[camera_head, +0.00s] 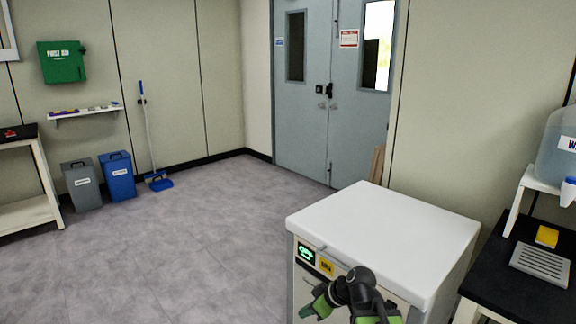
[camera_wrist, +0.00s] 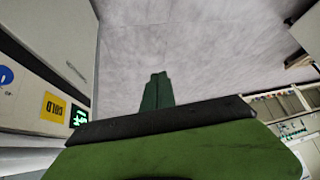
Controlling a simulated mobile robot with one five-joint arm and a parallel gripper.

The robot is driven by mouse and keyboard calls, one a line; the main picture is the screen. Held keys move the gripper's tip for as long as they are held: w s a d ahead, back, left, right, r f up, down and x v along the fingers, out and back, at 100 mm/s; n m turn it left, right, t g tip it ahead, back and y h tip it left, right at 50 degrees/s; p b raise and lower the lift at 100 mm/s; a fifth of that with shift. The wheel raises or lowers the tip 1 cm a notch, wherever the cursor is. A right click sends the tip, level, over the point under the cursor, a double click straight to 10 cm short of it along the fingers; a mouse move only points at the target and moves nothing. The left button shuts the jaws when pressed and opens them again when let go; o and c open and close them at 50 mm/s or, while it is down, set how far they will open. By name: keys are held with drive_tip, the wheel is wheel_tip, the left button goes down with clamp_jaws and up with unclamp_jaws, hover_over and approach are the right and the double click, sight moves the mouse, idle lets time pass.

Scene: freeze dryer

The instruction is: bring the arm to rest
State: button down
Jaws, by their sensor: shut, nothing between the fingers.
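My gripper (camera_head: 319,303) shows at the bottom of the head view, with its green fingers together and nothing between them. It is in front of the white freeze dryer (camera_head: 385,235), near the front face with the green display and yellow label. I cannot tell whether it touches that face. In the wrist view my gripper (camera_wrist: 157,90) points ahead, its two green fingers side by side and closed. The freeze dryer's side with the yellow label (camera_wrist: 53,107) stands at the left of that view.
A black-topped table (camera_head: 525,275) with a yellow item and a grey tray stands at the right, below a water jug (camera_head: 558,145). Grey and blue bins (camera_head: 118,177) and a broom (camera_head: 150,140) stand at the left wall. The grey floor (camera_head: 190,245) between is clear.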

drive_tip(key=s+d+f+m+g+h, duration=0.45)
drive_tip(key=s+d+m+h, duration=0.3)
drive_tip(key=d+m, duration=0.3)
wheel_tip(320, 180, up, 24)
drive_tip(key=p, duration=2.5)
drive_tip(key=shift+s+d+r+y, duration=0.15)
drive_tip(key=shift+s+r+y, duration=0.1)
drive_tip(key=shift+y, duration=0.2)
drive_tip(key=shift+t, duration=0.25)
